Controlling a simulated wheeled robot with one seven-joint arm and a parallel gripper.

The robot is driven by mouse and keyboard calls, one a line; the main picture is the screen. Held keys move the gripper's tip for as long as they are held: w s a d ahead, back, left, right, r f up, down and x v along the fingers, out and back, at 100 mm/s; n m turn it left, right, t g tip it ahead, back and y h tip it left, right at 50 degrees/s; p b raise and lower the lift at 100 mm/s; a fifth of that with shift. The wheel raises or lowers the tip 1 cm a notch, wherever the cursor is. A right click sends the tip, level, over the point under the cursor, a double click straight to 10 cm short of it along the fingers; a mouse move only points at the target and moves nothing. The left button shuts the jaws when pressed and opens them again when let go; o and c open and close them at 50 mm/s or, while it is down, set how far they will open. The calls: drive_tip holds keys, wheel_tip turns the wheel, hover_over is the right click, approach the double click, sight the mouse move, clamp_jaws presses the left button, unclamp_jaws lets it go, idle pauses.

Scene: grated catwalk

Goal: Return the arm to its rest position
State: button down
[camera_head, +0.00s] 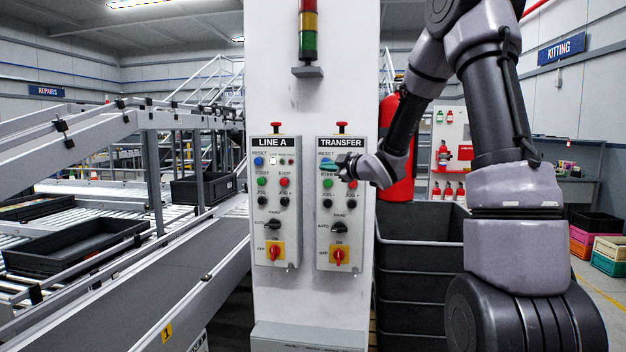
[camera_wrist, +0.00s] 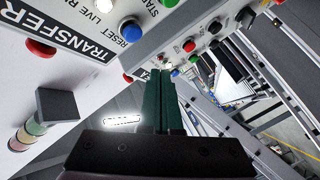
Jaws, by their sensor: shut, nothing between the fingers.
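My arm reaches in from the right in the head view. My gripper (camera_head: 326,164) points left, just in front of the upper part of the TRANSFER panel (camera_head: 325,245), and hides some of that panel's upper buttons and labels. In the wrist view its two dark green fingers (camera_wrist: 163,100) lie together, shut and empty. I cannot tell whether the fingertips touch the panel. The LINE A panel (camera_head: 270,222) is beside it to the left. The wrist view shows the TRANSFER label (camera_wrist: 86,35) and a blue button (camera_wrist: 131,32) close by, tilted.
Both panels sit on a white pillar (camera_head: 312,107) with a stack light (camera_head: 308,30). A fire extinguisher (camera_head: 397,150) and stacked dark crates (camera_head: 420,262) stand behind my arm. A conveyor (camera_head: 190,275) with black trays (camera_head: 75,246) fills the left side.

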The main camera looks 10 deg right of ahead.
drive_tip(key=s+d+r+m+g+h, duration=0.2)
drive_tip(key=s+d+r+m+h, duration=0.15)
drive_tip(key=s+m, duration=0.35)
drive_tip(key=s+d+r+m+g+h, duration=0.1)
drive_tip(key=s+d+r+m+h, duration=0.1)
drive_tip(key=s+d+m+h, duration=0.5)
drive_tip(key=s+a+f+m+g+y, duration=0.1)
drive_tip(key=s+a+m+g+y, duration=0.1)
drive_tip(key=s, duration=1)
drive_tip(key=s+a+f+m+g+y, duration=0.1)
drive_tip(key=s+a+m+g+y, duration=0.2)
drive_tip(key=s, duration=0.9)
drive_tip(key=shift+a+f, duration=0.3)
drive_tip(key=shift+f, duration=0.05)
